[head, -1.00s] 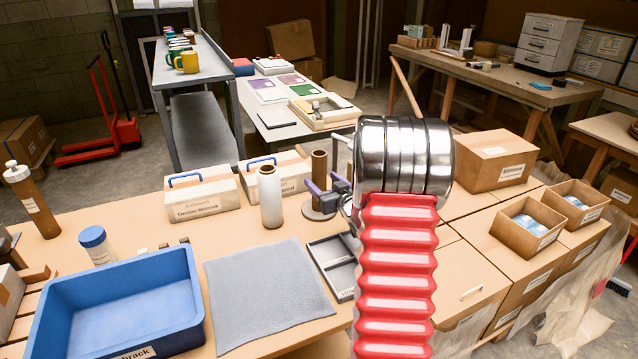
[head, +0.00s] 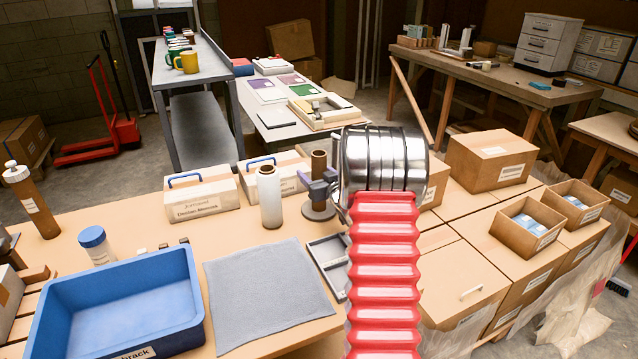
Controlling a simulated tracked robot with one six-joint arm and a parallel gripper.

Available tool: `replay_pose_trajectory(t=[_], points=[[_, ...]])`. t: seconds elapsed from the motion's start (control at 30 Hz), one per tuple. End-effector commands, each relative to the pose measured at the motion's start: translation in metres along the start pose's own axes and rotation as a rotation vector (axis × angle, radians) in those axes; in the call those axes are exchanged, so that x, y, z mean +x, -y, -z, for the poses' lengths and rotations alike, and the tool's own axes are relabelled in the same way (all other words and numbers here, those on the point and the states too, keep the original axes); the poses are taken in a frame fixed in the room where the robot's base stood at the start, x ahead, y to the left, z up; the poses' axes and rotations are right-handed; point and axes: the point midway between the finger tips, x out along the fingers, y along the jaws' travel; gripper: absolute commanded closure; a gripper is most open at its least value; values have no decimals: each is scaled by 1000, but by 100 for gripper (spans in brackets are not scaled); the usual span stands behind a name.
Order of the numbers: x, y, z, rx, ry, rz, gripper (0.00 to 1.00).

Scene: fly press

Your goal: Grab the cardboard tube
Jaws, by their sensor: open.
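The cardboard tube (head: 319,164) is a brown upright cylinder with an open top. It stands on a round dark base (head: 319,212) on the wooden bench, right of a white wrapped roll (head: 270,200). My gripper (head: 311,184) is open, and its dark fingers are at the tube's middle height, overlapping it in the picture. They hide part of the tube. I cannot tell whether the fingers are on both sides of it or touch it. My shiny wrist and red bellows arm come in from the right and front.
Two white boxes with blue handles (head: 200,199) stand behind and left of the roll. A grey tray (head: 328,262), grey cloth (head: 268,293) and blue bin (head: 115,305) lie in front. Cardboard boxes (head: 490,160) fill the right side.

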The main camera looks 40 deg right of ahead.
Motion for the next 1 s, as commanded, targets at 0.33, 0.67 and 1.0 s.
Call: replay_pose_trajectory(t=[0.33, 0.67, 1.0], points=[[4, 0, 1, 0, -1, -1, 40], [4, 0, 1, 0, -1, -1, 44], [4, 0, 1, 0, -1, -1, 68]])
